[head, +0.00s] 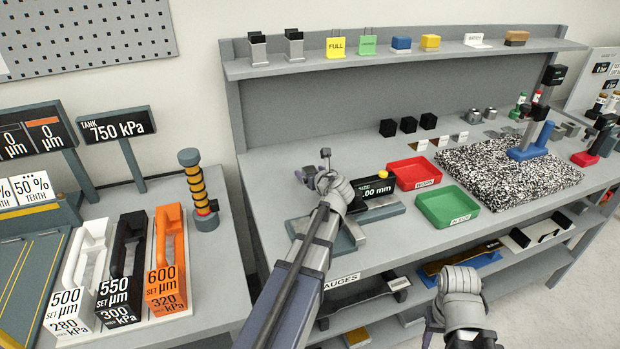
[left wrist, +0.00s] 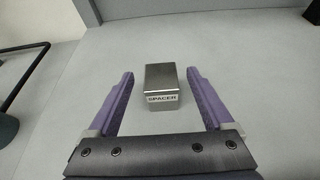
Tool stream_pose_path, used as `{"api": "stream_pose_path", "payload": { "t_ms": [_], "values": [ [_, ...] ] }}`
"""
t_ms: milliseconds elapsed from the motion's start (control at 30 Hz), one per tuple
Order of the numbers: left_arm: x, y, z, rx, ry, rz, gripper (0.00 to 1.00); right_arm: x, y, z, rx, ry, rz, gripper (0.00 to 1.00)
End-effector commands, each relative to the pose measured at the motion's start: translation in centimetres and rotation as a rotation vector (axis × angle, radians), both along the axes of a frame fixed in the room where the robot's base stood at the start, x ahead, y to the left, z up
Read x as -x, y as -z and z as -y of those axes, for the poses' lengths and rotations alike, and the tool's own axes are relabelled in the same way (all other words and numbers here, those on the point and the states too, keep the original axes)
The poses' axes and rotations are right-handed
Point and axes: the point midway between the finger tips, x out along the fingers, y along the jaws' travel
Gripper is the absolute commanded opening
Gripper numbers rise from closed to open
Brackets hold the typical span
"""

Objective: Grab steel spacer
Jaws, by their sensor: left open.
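The steel spacer (left wrist: 160,84) is a small grey metal block with a "SPACER" label on its near face. In the left wrist view it stands on the grey bench top, between the two purple fingers of my left gripper, with a gap on each side. My left gripper (head: 318,165) is open and empty over the left part of the bench. In the head view I cannot make out the spacer; the gripper and wrist cover that area.
A gauge with a display (head: 378,188) stands right of my left wrist. Beyond it are a red tray (head: 414,172), a green tray (head: 447,206) and a speckled slab (head: 510,175). Bench space behind the left gripper is clear.

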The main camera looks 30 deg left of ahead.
Motion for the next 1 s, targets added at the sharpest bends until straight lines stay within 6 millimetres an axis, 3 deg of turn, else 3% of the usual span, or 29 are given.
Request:
{"api": "stream_pose_path", "payload": {
  "t_ms": [200, 333, 567, 1000],
  "values": [
    [-1.9, 2.1, -1.9, 0.0, -0.002, 0.0, 0.85, 0.0, 2.1, 0.0, 0.0, 0.0, 0.0, 0.5],
    [-2.8, 2.4, -3.0, 0.0, -0.002, 0.0, 0.85, 0.0, 2.4, 0.0, 0.0, 0.0, 0.0, 0.5],
    [-2.8, 2.3, -3.1, 0.0, 0.0, 0.0, 0.85, 0.0, 2.3, 0.0, 0.0, 0.0, 0.0, 0.5],
    [-2.8, 2.3, -3.1, 0.0, 0.0, 0.0, 0.37, 0.0, 2.3, 0.0, 0.0, 0.0, 0.0, 0.5]
  ]
}}
